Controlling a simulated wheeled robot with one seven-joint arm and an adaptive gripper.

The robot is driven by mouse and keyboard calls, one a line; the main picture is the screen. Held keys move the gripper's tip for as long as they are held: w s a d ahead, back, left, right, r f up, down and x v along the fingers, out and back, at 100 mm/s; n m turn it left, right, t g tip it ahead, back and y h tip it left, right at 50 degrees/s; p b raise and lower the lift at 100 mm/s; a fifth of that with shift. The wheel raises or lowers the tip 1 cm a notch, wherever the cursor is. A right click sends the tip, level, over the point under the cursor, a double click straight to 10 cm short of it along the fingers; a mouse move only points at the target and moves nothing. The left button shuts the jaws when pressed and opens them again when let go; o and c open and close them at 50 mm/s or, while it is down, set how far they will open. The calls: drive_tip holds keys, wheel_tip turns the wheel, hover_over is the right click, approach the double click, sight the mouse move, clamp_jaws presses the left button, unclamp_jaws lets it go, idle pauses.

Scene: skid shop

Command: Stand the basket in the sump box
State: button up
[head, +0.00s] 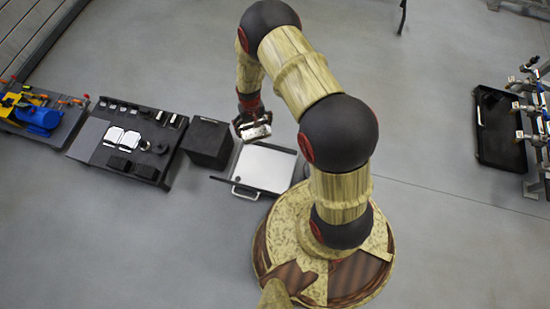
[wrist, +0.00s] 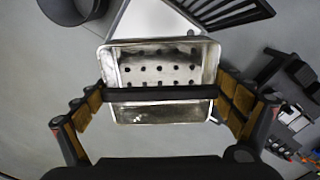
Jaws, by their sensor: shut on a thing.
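The basket (head: 256,131) is a small shiny metal box with rows of holes. In the wrist view the basket (wrist: 160,70) is seen from above, with its open top toward the camera and a black bar across it. My gripper (head: 250,120) is shut on the basket, with a finger at each side in the wrist view (wrist: 160,94). The basket is held over the far edge of a white-topped unit. A dark box (head: 208,142) stands left of that unit; I cannot tell for sure whether it is the sump box.
The white-topped unit (head: 265,168) has a handle in front; its pale top (wrist: 140,20) and a black slatted piece (wrist: 225,10) show beyond the basket. A dark bench (head: 100,155) with small parts stands left. A black tray (head: 500,135) lies right by a rack. Floor between is clear.

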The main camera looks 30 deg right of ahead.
wheel_tip(320, 180, down, 7)
drive_tip(key=w+d+m, duration=0.1)
drive_tip(key=w+d, duration=0.1)
drive_tip(key=m+b, duration=0.6)
drive_tip(key=b, duration=0.3)
hover_over(274, 172)
wheel_tip(274, 172, down, 40)
drive_tip(key=shift+f, duration=1.35)
drive_tip(key=shift+f, duration=0.8)
idle(1.2)
drive_tip(key=o, duration=0.9)
